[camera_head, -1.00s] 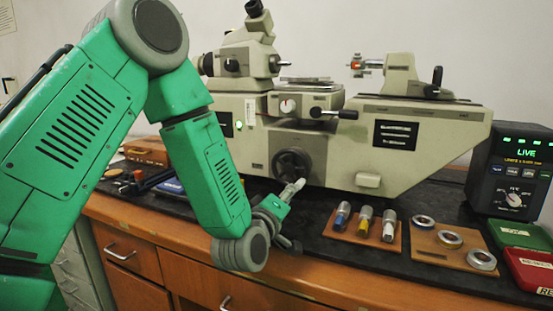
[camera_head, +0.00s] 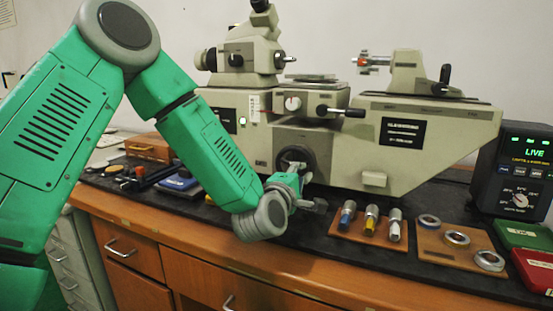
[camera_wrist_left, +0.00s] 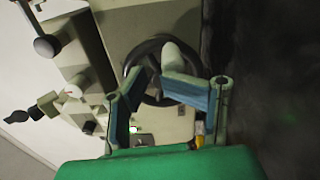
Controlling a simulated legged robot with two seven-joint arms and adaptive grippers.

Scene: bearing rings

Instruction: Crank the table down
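The dark round handwheel (camera_head: 296,157) is on the front of the beige measuring machine (camera_head: 425,140). It also shows in the left wrist view (camera_wrist_left: 153,97), with a light crank handle (camera_wrist_left: 176,58) sticking out toward the camera. The machine's small table (camera_head: 312,98) sits above the wheel. My left gripper (camera_head: 300,186) is in front of the wheel's lower part. In the left wrist view my left gripper (camera_wrist_left: 150,80) has its blue-padded fingers apart, with the handle close to the right fingertip. I cannot tell whether they touch. My right gripper is not in view.
A wooden block with several cylinders (camera_head: 370,225) and a wooden block with metal rings (camera_head: 457,238) lie right of the gripper. A lit display box (camera_head: 520,175) stands at the far right, beside green and red cases. The dark bench top borders the wooden front edge.

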